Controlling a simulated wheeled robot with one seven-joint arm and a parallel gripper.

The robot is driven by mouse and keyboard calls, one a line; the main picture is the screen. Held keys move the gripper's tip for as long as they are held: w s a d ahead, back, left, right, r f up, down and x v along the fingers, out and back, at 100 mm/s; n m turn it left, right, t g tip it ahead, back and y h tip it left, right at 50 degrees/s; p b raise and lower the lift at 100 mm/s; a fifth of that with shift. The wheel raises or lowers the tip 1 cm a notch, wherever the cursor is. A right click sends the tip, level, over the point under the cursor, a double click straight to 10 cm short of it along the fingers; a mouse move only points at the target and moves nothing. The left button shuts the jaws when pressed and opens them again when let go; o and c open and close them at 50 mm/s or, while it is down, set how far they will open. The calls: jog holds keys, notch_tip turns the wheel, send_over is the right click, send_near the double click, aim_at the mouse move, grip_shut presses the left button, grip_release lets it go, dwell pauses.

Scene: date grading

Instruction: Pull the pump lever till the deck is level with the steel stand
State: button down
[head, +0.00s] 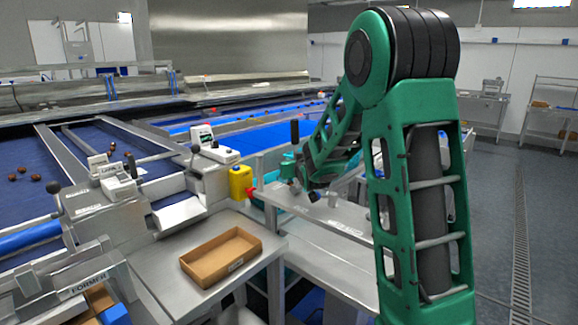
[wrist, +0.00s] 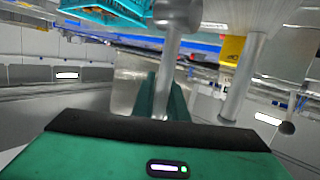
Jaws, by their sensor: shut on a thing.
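In the wrist view, my gripper (wrist: 162,98) has its two green fingers closed around a grey metal rod (wrist: 168,72), which I take as the pump lever. The rod has a rounded grey end piece. In the head view my gripper (head: 318,192) is low beside grey steel surfaces, partly hidden by my arm; its grip does not show clearly there. A narrow grey steel surface with a label (head: 345,229), perhaps the deck, lies beside it. The steel stand (head: 160,262) at left of it holds a cardboard tray (head: 222,254). I cannot tell their exact height difference.
A yellow container (head: 240,183) stands behind the stand; a teal crate (wrist: 112,10) shows in the wrist view. Grading machinery (head: 105,212) and blue belts with dates fill the left. The floor at right (head: 495,230) is clear, with a drain strip.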

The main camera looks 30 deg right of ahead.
jog(key=shift+s+a+f, duration=0.1)
jog(key=shift+a+f, duration=0.2)
jog(key=shift+a, duration=0.2)
jog(key=shift+s+d+r+m+t, duration=0.2)
jog(key=shift+s+m+t, duration=0.15)
jog(key=shift+t, duration=0.15)
jog(key=shift+a, duration=0.1)
jog(key=c, duration=1.8)
grip_release()
jog(key=shift+o, duration=0.6)
jog(key=shift+d+r, duration=0.15)
jog(key=shift+d, duration=0.1)
